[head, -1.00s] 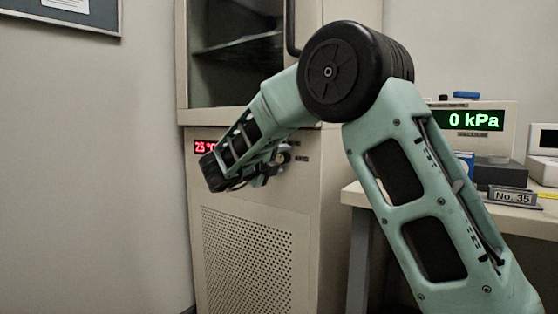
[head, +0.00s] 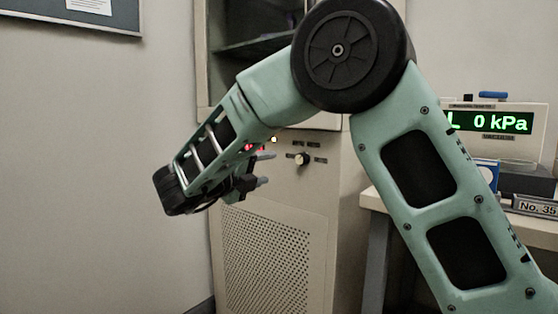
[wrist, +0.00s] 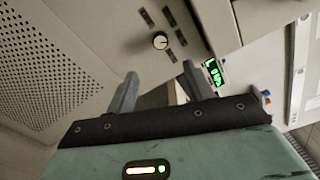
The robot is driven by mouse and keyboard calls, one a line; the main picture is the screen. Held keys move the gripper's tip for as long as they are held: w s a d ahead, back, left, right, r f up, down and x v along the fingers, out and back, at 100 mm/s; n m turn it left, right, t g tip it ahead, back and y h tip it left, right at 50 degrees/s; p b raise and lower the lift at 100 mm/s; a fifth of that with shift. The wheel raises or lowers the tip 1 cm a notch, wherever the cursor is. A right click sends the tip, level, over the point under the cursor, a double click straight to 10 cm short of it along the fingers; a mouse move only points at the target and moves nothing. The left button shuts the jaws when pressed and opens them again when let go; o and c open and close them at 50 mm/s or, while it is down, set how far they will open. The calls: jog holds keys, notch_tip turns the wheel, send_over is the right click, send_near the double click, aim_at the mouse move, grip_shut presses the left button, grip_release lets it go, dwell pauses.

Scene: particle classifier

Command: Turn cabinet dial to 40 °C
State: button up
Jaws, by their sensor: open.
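The cabinet (head: 330,200) is a beige upright unit with a perforated lower panel. Its dial (head: 302,159) is a small dark knob with a light face on the front, with short labels around it. In the wrist view the dial (wrist: 160,41) lies beyond the fingertips, above the gap between them. The red display shows only in part behind my arm in the head view, so its reading is hidden. My gripper (head: 265,168) is open and empty, to the left of the dial in the head view and apart from it. Its fingers also show in the wrist view (wrist: 160,74).
A bench (head: 382,199) stands right of the cabinet. On it are a meter reading 0 kPa (head: 495,122) and a sign marked No. 35 (head: 535,206). The cabinet's upper compartment (head: 250,50) has a dark interior with a shelf. A wall board (head: 80,12) hangs at upper left.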

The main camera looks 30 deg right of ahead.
jog(key=shift+v, duration=1.6)
